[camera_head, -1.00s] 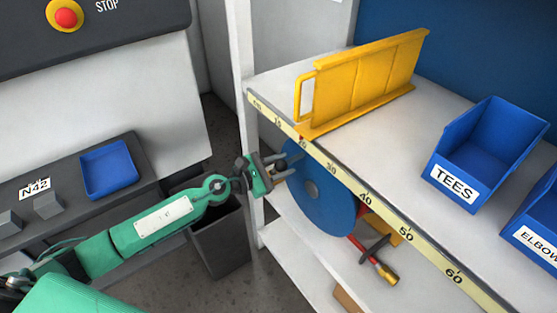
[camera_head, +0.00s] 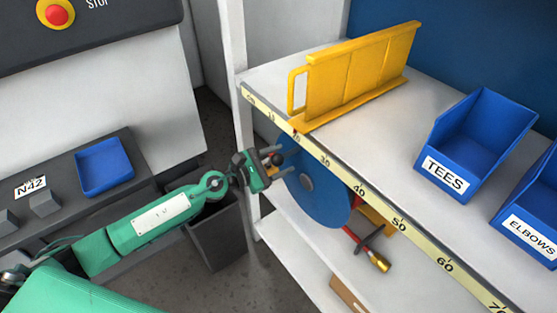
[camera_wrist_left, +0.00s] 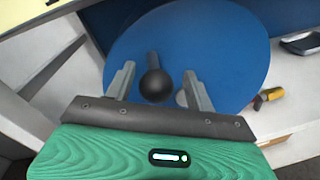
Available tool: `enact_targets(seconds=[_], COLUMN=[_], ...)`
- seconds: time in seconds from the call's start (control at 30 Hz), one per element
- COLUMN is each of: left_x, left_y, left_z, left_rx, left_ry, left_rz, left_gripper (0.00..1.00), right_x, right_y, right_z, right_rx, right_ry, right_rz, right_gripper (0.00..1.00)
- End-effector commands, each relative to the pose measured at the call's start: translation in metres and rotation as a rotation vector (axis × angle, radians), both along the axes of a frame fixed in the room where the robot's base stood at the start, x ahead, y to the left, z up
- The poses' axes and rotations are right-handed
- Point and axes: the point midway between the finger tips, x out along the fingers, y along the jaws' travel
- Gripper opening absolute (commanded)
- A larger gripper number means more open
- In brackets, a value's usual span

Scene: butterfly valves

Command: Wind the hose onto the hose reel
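The hose reel's blue disc (camera_head: 328,203) hangs upright under the front edge of the shelf; the wrist view also shows its blue face (camera_wrist_left: 225,45). A black ball knob on a short grey stem (camera_wrist_left: 156,86) stands out from this face. My left gripper (camera_head: 278,160) is open at the reel's left side, its fingers on either side of the knob with gaps visible. A short red hose end (camera_head: 352,235) with a brass nozzle (camera_head: 380,262) shows below the reel; the rest of the hose is hidden. My right gripper is out of view.
A yellow panel (camera_head: 360,75) stands on the shelf above the reel, near a yellow measuring strip (camera_head: 400,225). Blue bins marked TEES (camera_head: 445,172) and ELBOWS (camera_head: 530,228) are at right. A white post (camera_head: 237,90) and dark bin (camera_head: 217,240) are near my left arm.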

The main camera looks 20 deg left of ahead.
Motion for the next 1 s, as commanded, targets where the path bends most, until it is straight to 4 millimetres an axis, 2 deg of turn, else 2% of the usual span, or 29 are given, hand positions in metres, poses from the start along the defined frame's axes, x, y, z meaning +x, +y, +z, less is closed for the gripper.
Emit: enact_targets(seconds=[0.23, 0.4, 0.53, 0.8, 1.0], left_x=[-0.008, -0.031, -0.050, -0.081, -0.094], left_y=[0.010, 0.030, 0.047, 0.076, 0.089], left_z=[-0.002, -0.004, -0.003, 0.000, 0.004], left_rx=[0.002, 0.003, 0.003, 0.003, 0.000], left_ry=[-0.001, 0.000, 0.001, 0.002, 0.001], left_rz=[0.003, 0.002, 0.001, -0.001, 0.000], left_gripper=[0.55, 0.55, 0.55, 0.55, 0.55], right_x=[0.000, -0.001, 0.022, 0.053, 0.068], right_y=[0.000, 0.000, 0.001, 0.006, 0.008], right_z=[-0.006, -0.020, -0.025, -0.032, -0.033], right_rx=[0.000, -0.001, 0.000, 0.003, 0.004], right_ry=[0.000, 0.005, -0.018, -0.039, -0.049], right_rz=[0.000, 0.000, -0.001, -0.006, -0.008], right_gripper=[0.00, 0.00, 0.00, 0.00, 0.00])
